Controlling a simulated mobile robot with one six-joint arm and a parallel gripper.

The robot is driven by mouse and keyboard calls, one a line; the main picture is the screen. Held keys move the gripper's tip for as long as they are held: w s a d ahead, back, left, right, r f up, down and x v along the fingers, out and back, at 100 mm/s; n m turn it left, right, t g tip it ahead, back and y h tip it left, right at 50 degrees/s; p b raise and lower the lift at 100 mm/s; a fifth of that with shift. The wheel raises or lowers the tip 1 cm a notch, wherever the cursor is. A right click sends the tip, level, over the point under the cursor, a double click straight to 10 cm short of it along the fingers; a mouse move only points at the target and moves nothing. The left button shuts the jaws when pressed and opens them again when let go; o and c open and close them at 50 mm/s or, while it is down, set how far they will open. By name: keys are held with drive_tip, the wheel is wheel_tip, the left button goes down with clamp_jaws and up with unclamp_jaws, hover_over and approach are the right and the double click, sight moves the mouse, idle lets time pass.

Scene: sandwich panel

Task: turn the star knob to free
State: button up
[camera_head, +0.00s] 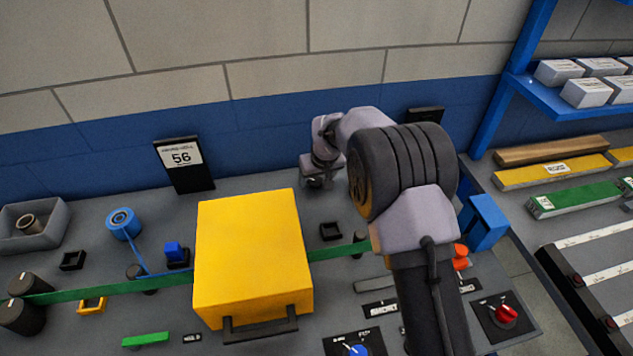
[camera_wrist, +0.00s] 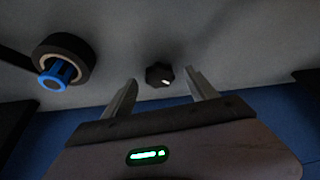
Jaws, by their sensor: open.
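A small dark lobed knob (camera_wrist: 159,74), which looks like the star knob, shows in the wrist view with a pale mark on its face. It appears between my two fingertips in that view, and I cannot tell how far beyond them it lies. I cannot make out any lettering beside it. My gripper (camera_wrist: 161,76) is open, with a finger to each side of the knob and nothing held. In the head view my gripper (camera_head: 318,181) is low over the back of the grey bench; the knob is hidden there.
A yellow box cover (camera_head: 252,250) with a dark handle stands left of my arm. A green belt (camera_head: 110,291) runs across the bench. A red knob (camera_head: 506,314) and a blue knob (camera_head: 357,350) are at the front.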

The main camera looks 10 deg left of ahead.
drive_tip(key=shift+w+f, duration=0.15)
drive_tip(key=shift+f, duration=0.2)
drive_tip(key=c, duration=1.4)
drive_tip(key=n+g, duration=0.1)
drive_tip(key=n, duration=0.2)
drive_tip(key=shift+w+y, duration=0.1)
drive_tip(key=shift+y, duration=0.3)
drive_tip(key=shift+w+d+n+g+y, duration=0.1)
drive_tip(key=shift+n+g+y, duration=0.4)
drive_tip(key=shift+n, duration=1.9)
